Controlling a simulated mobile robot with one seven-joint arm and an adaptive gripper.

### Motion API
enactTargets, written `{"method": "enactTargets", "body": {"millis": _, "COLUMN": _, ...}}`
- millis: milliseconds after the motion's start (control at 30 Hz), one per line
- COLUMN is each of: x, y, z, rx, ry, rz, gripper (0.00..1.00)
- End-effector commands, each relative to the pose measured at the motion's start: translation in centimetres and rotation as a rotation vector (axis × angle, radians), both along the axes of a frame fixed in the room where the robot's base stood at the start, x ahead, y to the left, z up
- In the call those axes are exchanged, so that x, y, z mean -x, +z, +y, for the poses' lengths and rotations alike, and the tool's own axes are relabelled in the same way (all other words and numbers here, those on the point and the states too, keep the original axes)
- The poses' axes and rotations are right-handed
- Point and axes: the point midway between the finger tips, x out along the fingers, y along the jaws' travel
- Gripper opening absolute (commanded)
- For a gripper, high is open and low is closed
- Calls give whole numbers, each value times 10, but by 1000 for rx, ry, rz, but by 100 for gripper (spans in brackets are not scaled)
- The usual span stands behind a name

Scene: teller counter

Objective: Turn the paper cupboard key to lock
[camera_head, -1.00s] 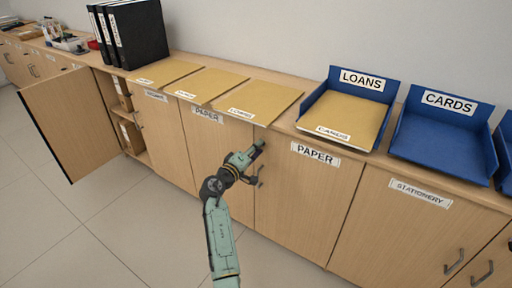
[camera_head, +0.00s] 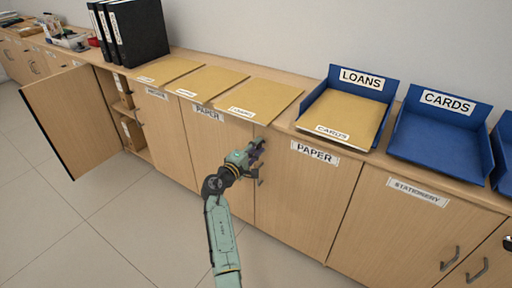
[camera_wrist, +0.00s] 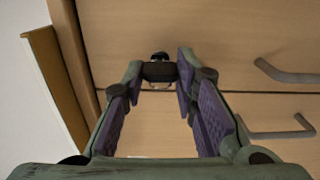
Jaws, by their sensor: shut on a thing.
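The paper cupboard has two closed wooden doors, a left door (camera_head: 218,155) and a right door (camera_head: 300,200), each with a PAPER label. My gripper (camera_head: 260,147) is at the upper part of the seam between them, just below the counter edge. In the wrist view my gripper (camera_wrist: 160,72) has its purple-padded fingers closed at the tips on the dark key head (camera_wrist: 159,71). The key is at the door face beside the seam. Its shaft and lock are mostly hidden, and the key is hard to make out in the head view.
Bar handles (camera_wrist: 285,75) of the cupboard lie close beside my gripper. Folders (camera_head: 255,100) and a blue LOANS tray (camera_head: 372,93) rest on the counter above. Another cupboard's door (camera_head: 75,120) stands open at left. The floor in front is clear.

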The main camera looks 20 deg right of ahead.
Motion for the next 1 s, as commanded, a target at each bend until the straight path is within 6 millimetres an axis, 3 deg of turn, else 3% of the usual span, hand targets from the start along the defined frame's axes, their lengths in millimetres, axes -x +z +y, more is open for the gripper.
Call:
{"method": "enactTargets", "body": {"millis": 167, "x": 0, "y": 0, "z": 0, "rx": 1, "ry": 0, "rz": 2, "gripper": 0}}
{"method": "enactTargets", "body": {"millis": 200, "x": 0, "y": 0, "z": 0, "rx": 1, "ry": 0, "rz": 2, "gripper": 27}}
{"method": "enactTargets", "body": {"millis": 500, "x": 0, "y": 0, "z": 0, "rx": 0, "ry": 0, "rz": 0, "gripper": 47}}
{"method": "enactTargets", "body": {"millis": 833, "x": 1, "y": 0, "z": 2, "rx": -1, "ry": 1, "rz": -1, "gripper": 47}}
{"method": "enactTargets", "body": {"millis": 1000, "x": 14, "y": -1, "z": 19, "rx": -1, "ry": 2, "rz": -2, "gripper": 47}}
